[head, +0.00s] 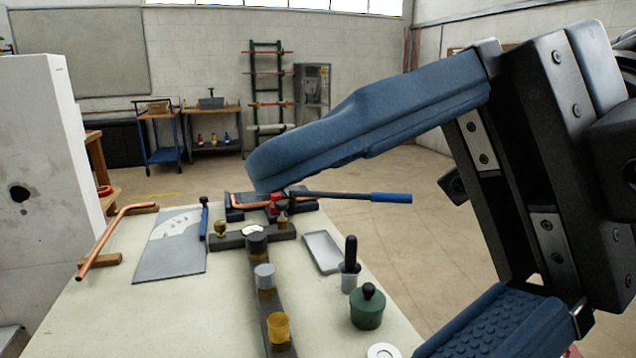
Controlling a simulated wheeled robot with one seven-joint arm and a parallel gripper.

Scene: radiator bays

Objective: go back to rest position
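My gripper (375,235) fills the right side of the head view, close to the camera. Its two blue padded fingers are wide apart: the upper finger (370,120) reaches left over the table, and the lower finger (500,325) is at the bottom edge. Nothing shows between them that they hold; the table items seen in the gap lie well beyond. The tip of the lower finger is cut off by the frame. The upper finger hides part of the room behind it.
A pale workbench (120,310) holds a copper pipe (112,240), a grey sheet (170,248), a blue-handled tool (350,196), a grey tray (322,251), a green pot (368,308) and a dark bar with fittings (262,300). A white block (45,150) stands left. Floor at right is clear.

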